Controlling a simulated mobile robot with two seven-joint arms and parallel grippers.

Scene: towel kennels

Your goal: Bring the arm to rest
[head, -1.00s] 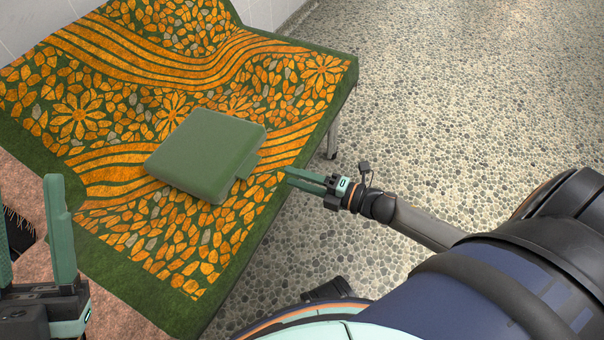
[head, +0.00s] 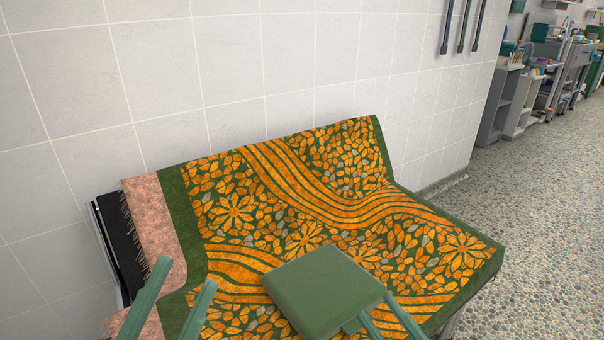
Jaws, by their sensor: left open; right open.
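My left gripper (head: 186,274) is at the lower left of the head view. Its two green fingers stand apart, with nothing visible between them, in front of the pink and green cloth edges. My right gripper (head: 375,304) shows only its green fingers at the bottom edge, right beside the green padded block. They look apart; whether they touch the block I cannot tell. Both wrists and the rest of both arms are out of view.
A green padded block (head: 322,284) lies on an orange and green patterned towel (head: 300,205) draped over a bench. A pink fringed cloth (head: 152,225) shows at its left. A tiled wall (head: 250,60) stands behind. Pebbled floor (head: 540,180) is clear at right; shelves (head: 510,95) stand farther back.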

